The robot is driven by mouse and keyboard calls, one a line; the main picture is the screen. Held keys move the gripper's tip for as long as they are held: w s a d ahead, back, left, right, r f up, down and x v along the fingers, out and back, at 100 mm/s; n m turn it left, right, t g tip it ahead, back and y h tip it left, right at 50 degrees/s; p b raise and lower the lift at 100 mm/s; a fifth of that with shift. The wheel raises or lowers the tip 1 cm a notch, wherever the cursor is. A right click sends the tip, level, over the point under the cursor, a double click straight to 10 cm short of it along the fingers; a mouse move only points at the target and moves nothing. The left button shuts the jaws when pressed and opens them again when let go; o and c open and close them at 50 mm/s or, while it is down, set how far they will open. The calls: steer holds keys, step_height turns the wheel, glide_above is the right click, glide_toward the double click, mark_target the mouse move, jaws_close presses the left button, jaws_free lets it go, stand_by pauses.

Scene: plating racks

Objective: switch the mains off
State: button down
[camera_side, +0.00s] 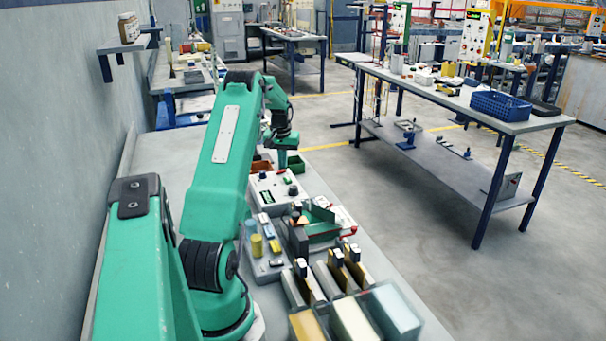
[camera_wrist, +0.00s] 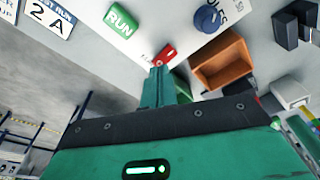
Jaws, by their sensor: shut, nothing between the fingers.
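A pale control box (camera_side: 268,187) stands on the bench beyond my arm in the side view. In the wrist view its pale face (camera_wrist: 185,15) carries a green block marked RUN (camera_wrist: 122,22), a blue knob (camera_wrist: 208,18) and a small red switch-like part (camera_wrist: 165,55) with a white mark. My gripper (camera_wrist: 157,72) is shut and empty, its fingertips at or very near the red part. I cannot tell whether they touch, or which way the red part is set. In the side view my gripper (camera_side: 282,158) is small and partly hidden over the box.
An orange-brown open bin (camera_wrist: 222,62) lies right of the fingers in the wrist view. A card reading 2 A (camera_wrist: 50,18) is at upper left. Nearer in the side view stand yellow and blue parts (camera_side: 256,245) and several upright plates (camera_side: 325,280). A separate table (camera_side: 450,100) is across the aisle.

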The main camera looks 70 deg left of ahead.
steer(key=shift+f, duration=0.7)
stand_by(0.6)
steer(key=shift+r, duration=3.55)
